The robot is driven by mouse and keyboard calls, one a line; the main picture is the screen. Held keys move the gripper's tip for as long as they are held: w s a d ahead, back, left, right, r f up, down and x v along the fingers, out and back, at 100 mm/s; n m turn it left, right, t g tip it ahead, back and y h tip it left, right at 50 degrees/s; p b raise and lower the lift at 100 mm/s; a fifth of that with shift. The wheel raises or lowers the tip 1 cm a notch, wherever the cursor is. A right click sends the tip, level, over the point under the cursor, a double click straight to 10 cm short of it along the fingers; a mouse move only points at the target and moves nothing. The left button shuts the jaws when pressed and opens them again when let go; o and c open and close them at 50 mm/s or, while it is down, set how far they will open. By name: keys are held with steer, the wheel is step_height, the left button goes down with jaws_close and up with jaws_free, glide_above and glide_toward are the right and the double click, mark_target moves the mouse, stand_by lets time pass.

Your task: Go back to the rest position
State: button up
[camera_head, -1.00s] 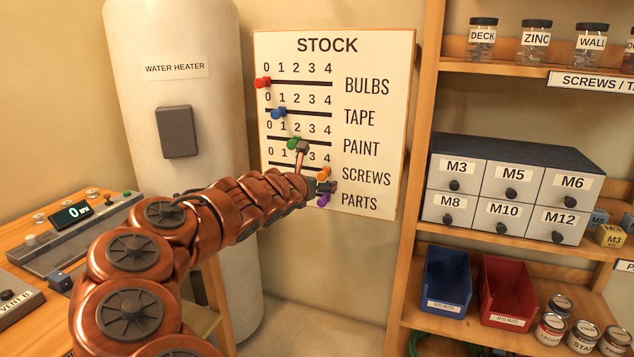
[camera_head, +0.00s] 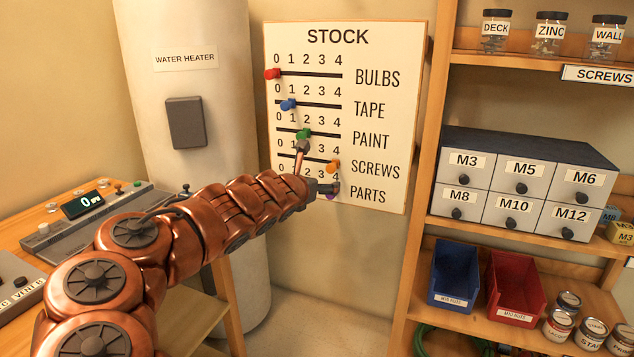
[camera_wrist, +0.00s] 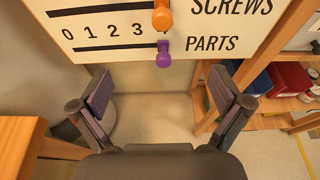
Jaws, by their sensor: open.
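My gripper (camera_wrist: 160,108) is open and empty in the wrist view, its two fingers spread wide below the stock board's lower edge. In the head view my gripper (camera_head: 318,168) is in front of the lower part of the stock board (camera_head: 385,60), partly hiding the bottom rows. The orange peg (camera_head: 333,166) of the SCREWS row and the purple peg of the PARTS row show near the right of their slots. In the wrist view the orange peg (camera_wrist: 162,18) and purple peg (camera_wrist: 163,55) are beyond the fingers, apart from them.
A water heater (camera_head: 190,60) stands left of the board. A wooden shelf (camera_head: 424,150) with a drawer cabinet (camera_head: 520,150), a blue bin (camera_head: 453,275) and a red bin (camera_head: 515,285) is at the right. A workbench with a console (camera_head: 85,235) is at the left.

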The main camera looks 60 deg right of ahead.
stand_by(0.5)
steer(key=w+a+r+m, duration=0.1)
steer(key=a+r+m, duration=0.5)
steer(key=a+m, duration=0.4)
steer(key=s+a+f+m+g+y, duration=0.1)
steer(key=a+f+m+y, duration=0.3)
steer(key=a+f, duration=0.5)
steer(key=s+a+f+m+y, duration=0.2)
steer(key=a+f+m+y, duration=0.25)
steer(key=a+f, duration=0.5)
steer(key=s+a+f+g+y, duration=0.1)
steer(key=s+a+f+y, duration=0.2)
steer(key=a, duration=0.9)
steer(key=s+a+f+g+y, duration=0.1)
steer(key=s+a+g+y, duration=0.3)
steer(key=a, duration=0.9)
step_height(320, 180, up, 16)
steer(key=d+t+p, duration=0.1)
steer(key=t+p, duration=0.2)
steer(key=p, duration=1.2)
steer(key=shift+t+h, duration=0.3)
steer(key=shift+h, duration=0.15)
